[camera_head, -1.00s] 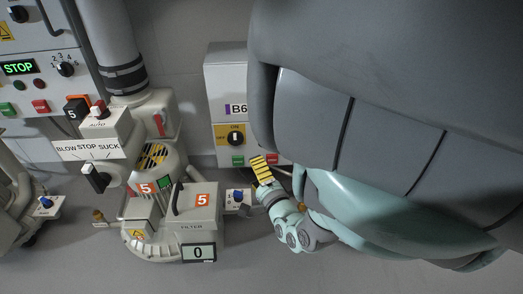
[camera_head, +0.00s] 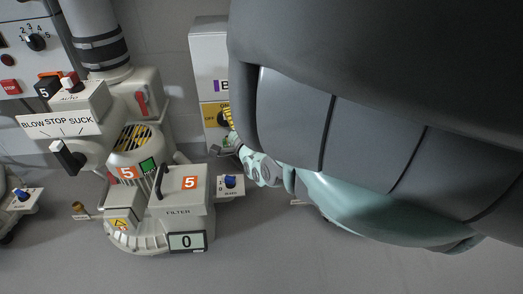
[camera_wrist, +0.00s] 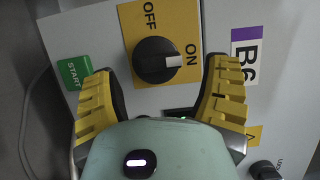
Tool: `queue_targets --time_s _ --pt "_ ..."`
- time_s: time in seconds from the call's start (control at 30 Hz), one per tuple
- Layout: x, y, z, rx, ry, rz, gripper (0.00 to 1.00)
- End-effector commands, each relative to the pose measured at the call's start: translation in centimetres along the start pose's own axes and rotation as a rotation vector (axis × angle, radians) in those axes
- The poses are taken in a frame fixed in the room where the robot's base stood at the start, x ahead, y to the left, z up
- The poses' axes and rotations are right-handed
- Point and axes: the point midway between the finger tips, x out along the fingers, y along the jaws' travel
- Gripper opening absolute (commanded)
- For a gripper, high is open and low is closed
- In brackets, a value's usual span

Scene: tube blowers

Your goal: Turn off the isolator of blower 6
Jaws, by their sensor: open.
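The blower 6 isolator is a black rotary knob (camera_wrist: 158,60) on a yellow plate (camera_wrist: 130,20) marked OFF and ON, on the light grey box labelled B6 (camera_wrist: 246,55). Its white mark points toward ON. In the head view the box (camera_head: 208,55) and part of the yellow plate (camera_head: 209,113) show beside my arm. My gripper (camera_wrist: 160,75) is open and empty, with one yellow ribbed finger on each side of the knob's lower part in the wrist view. I cannot tell whether either finger touches the knob. In the head view my arm hides most of the gripper.
A green START button (camera_wrist: 74,72) sits beside my left finger, and a small black knob (camera_wrist: 265,170) is at lower right. Blower 5, with its filter box (camera_head: 180,212) and blow/stop/suck lever (camera_head: 68,157), stands left of the B6 box. The floor (camera_head: 270,255) in front is clear.

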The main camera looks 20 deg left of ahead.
Motion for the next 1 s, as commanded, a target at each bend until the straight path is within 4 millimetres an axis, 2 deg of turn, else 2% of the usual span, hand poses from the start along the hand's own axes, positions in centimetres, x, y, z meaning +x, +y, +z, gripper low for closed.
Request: queue_targets --time_s 0.1,0.2,0.6,1.0 --pt "1.5 0.3 0.1 -0.004 -0.004 -0.003 0.76" --pt "2.2 0.2 0.2 -0.001 -0.006 -0.003 0.76" --pt "2.6 0.0 0.3 0.001 -0.006 0.001 0.77" --pt "2.7 -0.1 0.4 -0.001 -0.008 -0.002 0.35"
